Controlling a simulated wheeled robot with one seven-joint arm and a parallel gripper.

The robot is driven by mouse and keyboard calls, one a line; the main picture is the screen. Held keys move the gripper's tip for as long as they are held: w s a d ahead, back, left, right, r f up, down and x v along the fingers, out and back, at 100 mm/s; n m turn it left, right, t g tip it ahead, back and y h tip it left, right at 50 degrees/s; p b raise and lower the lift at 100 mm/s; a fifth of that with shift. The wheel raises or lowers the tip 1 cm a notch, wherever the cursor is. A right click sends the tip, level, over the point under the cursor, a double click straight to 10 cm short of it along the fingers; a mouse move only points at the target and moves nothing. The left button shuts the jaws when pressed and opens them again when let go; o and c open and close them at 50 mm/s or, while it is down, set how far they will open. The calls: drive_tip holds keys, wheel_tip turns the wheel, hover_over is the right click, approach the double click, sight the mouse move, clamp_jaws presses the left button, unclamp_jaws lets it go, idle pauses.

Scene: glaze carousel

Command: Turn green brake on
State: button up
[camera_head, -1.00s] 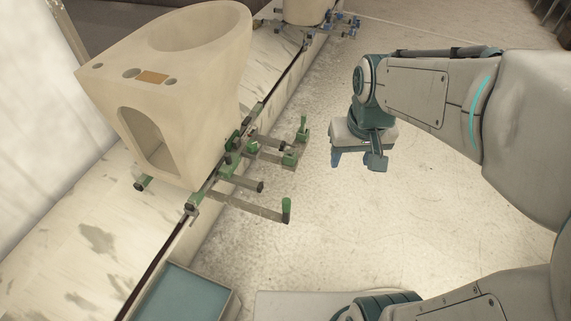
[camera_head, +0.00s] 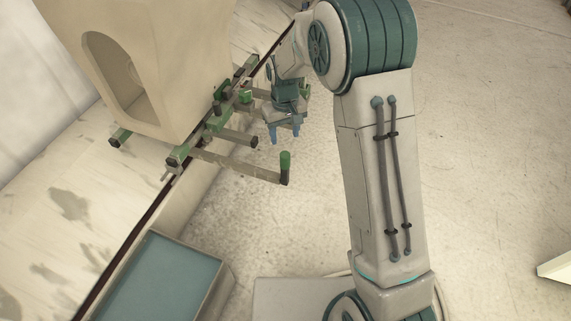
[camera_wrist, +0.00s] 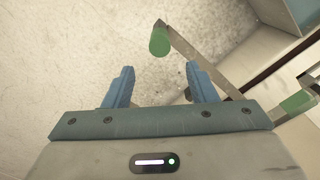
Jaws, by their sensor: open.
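The green brake is most likely the lever with a green upright grip (camera_head: 285,161) at the end of a grey bar (camera_head: 235,167) that juts from the green-fitted carriage (camera_head: 215,125) on the rail. My gripper (camera_head: 284,133) is open and empty, pointing down a little behind and left of that grip. In the wrist view the green grip (camera_wrist: 159,41) lies beyond my open fingers (camera_wrist: 160,85), apart from them, with its bar running right. Other green-ended bars of the carriage are partly hidden behind my gripper.
A large cream ceramic toilet body (camera_head: 150,60) stands on the carriage at the left. The pale floor (camera_head: 300,220) right of the lever is clear.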

sight(285, 161)
wheel_tip(285, 161, down, 13)
drive_tip(key=b, duration=0.3)
drive_tip(key=shift+r, duration=0.2)
clamp_jaws()
